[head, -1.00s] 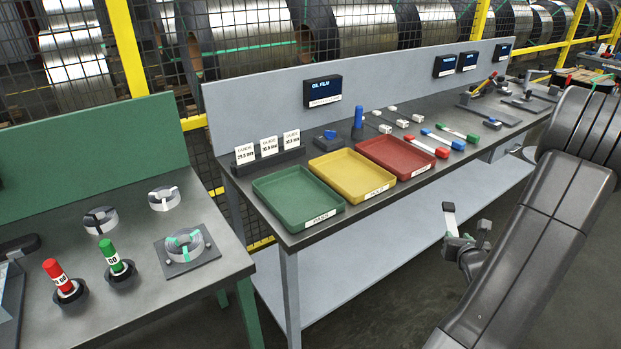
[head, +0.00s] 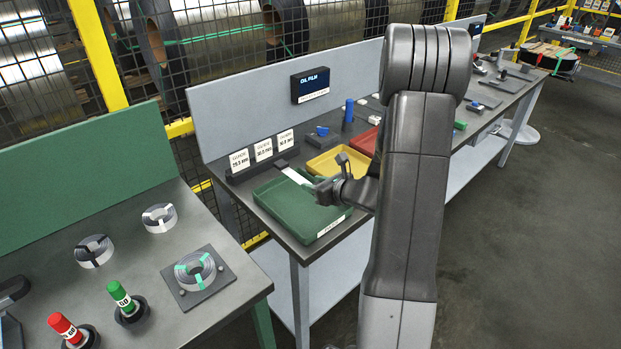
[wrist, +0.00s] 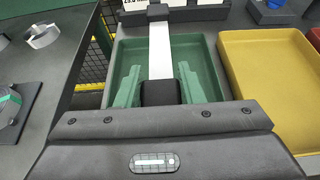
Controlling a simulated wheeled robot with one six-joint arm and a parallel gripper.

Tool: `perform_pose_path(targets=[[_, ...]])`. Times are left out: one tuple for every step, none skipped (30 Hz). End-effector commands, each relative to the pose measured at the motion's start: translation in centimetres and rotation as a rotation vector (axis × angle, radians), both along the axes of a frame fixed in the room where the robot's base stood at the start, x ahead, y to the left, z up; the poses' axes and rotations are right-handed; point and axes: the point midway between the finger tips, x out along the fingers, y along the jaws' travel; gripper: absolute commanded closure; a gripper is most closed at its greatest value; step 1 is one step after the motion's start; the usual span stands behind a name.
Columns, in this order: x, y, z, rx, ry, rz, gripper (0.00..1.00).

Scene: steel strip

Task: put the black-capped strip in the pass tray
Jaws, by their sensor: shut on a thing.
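My gripper (head: 328,190) is shut on the black-capped strip (head: 298,177), a flat pale steel strip. In the wrist view the strip (wrist: 159,50) points away from my gripper (wrist: 158,90), with a dark cap (wrist: 157,12) at its far end and a black part between the green finger pads. The green pass tray (head: 283,208) lies below the gripper and strip, and its floor also shows in the wrist view (wrist: 205,65). The cap reaches to about the tray's far rim. The strip looks held above the tray; the exact height is unclear.
The yellow tray (head: 325,163) sits right of the green one, with the red tray (head: 364,142) beyond, partly hidden by my arm. White gauge cards (head: 262,150) stand behind the green tray. The green-backed bench (head: 130,235) with coils is at left.

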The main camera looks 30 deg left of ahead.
Motion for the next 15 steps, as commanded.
perform_pose_path(targets=[[-0.01, 0.05, 0.04, 0.001, -0.001, 0.001, 0.92], [-0.01, 0.04, 0.03, 0.001, -0.001, 0.001, 0.92], [0.0, 0.02, 0.01, 0.001, 0.0, 0.001, 0.92], [0.01, 0.02, 0.01, 0.001, 0.0, 0.0, 0.92], [0.01, 0.02, 0.01, 0.001, 0.0, 0.0, 0.92], [0.0, 0.01, 0.01, 0.001, 0.0, 0.0, 0.92], [0.0, 0.01, 0.01, 0.001, 0.0, 0.0, 0.92], [0.01, 0.0, 0.0, 0.001, 0.0, 0.0, 0.92], [0.01, -0.01, -0.02, 0.001, 0.0, 0.0, 0.92], [0.0, -0.01, -0.03, 0.001, 0.0, 0.0, 0.92], [0.01, -0.03, -0.05, 0.001, -0.001, -0.001, 0.92], [0.01, -0.04, -0.08, 0.0, -0.002, -0.001, 0.92], [0.0, -0.05, -0.12, 0.0, -0.002, -0.001, 0.92], [-0.01, -0.08, -0.15, 0.0, -0.002, -0.001, 0.92], [-0.02, -0.1, -0.28, 0.001, -0.001, -0.001, 0.92]])
